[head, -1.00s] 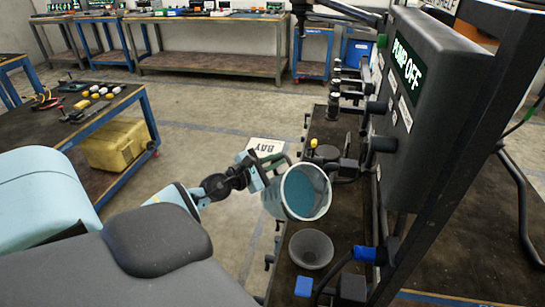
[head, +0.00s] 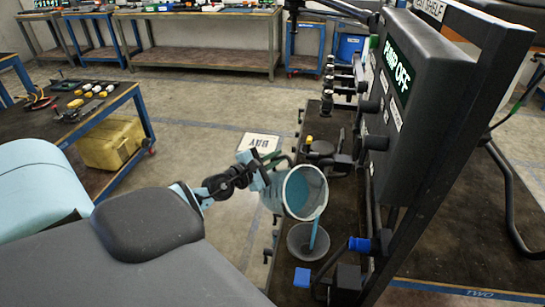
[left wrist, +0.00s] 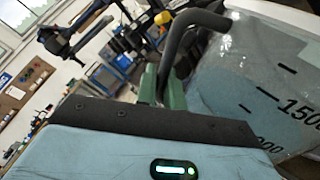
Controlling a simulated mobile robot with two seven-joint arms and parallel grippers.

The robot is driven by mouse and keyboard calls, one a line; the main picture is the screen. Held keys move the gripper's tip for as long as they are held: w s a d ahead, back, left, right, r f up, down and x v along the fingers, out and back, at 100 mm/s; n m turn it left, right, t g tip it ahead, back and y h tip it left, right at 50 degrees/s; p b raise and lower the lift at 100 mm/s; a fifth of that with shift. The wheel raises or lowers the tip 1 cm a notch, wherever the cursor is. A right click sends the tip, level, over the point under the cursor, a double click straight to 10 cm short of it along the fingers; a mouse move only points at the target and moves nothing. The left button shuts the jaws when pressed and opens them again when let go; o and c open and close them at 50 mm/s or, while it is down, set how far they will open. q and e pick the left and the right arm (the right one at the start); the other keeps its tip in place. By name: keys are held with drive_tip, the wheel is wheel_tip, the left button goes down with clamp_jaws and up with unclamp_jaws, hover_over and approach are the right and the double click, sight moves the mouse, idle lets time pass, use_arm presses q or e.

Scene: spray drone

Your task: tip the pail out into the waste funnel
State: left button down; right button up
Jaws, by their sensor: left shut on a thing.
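The pail (head: 303,193) is a pale translucent vessel with blue liquid inside, tilted over with its mouth toward the lower right. A thin blue stream runs from its lip down into the grey waste funnel (head: 296,243) on the dark bench just below. My left gripper (head: 264,173) is shut on the pail's handle, at the pail's upper left. In the left wrist view the dark handle (left wrist: 188,40) and the pail's graduated wall (left wrist: 255,85) show close up. The funnel's inside is partly hidden behind the stream. My right gripper is not in view.
The black panel marked PUMP OFF (head: 425,65) stands right of the pail on a dark frame. A blue-capped fitting (head: 360,244) and a blue block (head: 302,277) sit near the funnel. A workbench with a yellow bin (head: 112,143) stands at left.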

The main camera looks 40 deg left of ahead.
sight(288, 171)
use_arm(q)
drive_tip(key=shift+d+r+m+p, duration=0.25)
drive_tip(key=shift+r+m+p, duration=0.1)
drive_tip(key=shift+r, duration=0.1)
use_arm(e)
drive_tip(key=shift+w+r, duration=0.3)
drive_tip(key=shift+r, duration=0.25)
